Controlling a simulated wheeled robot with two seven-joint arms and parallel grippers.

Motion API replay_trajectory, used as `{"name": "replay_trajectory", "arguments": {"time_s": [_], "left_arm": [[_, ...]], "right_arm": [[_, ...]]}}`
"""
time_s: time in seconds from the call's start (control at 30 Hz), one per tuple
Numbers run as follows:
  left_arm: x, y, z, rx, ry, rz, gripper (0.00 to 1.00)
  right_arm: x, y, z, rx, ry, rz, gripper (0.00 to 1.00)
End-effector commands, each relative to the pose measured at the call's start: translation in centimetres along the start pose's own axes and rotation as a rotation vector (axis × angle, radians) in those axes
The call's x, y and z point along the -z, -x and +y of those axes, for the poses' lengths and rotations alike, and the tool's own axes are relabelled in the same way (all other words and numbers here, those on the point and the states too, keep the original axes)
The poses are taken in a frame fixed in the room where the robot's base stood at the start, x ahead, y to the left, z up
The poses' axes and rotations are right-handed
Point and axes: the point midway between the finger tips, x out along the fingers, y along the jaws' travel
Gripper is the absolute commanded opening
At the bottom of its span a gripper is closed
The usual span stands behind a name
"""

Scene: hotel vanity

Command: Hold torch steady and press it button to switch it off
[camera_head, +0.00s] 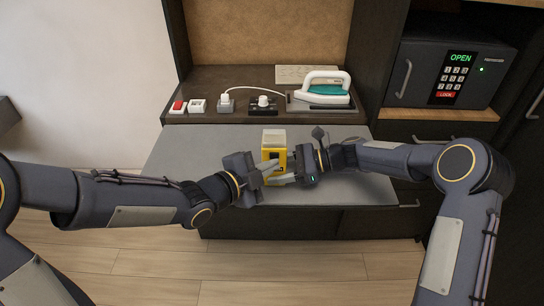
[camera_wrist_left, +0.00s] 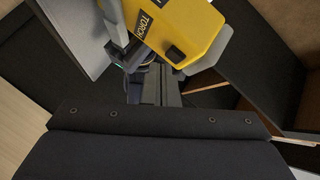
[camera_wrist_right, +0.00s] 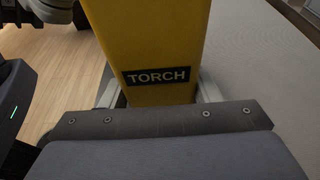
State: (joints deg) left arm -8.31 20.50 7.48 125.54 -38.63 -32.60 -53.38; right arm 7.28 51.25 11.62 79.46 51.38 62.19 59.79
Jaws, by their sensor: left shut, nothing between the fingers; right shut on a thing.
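The torch (camera_head: 274,143) is a yellow box with a pale top and a dark "TORCH" label. It stands upright at the grey surface in the head view. My right gripper (camera_head: 287,180) is shut on the torch from the right; the right wrist view shows the yellow body (camera_wrist_right: 145,35) between its fingers. My left gripper (camera_head: 268,168) is shut and empty, with its fingertips close against the torch's front. The left wrist view shows the torch (camera_wrist_left: 185,25) with a black button (camera_wrist_left: 174,53). I cannot tell whether the left fingertips touch the button.
A grey counter (camera_head: 185,160) lies under the torch. A safe (camera_head: 450,70) reading OPEN is at right.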

Motion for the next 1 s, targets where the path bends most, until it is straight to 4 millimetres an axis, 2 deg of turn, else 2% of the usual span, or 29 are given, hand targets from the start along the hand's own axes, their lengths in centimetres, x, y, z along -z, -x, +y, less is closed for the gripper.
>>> {"name": "replay_trajectory", "arguments": {"time_s": [0.37, 1.0], "left_arm": [[0.2, 0.3, 0.2, -0.001, -0.001, 0.000, 0.00], [3.1, 4.3, 3.1, -0.001, -0.002, 0.001, 0.00]], "right_arm": [[0.0, 0.0, 0.0, -0.001, -0.001, 0.000, 0.44], [0.0, 0.0, 0.0, -0.001, -0.001, 0.000, 0.44]]}}
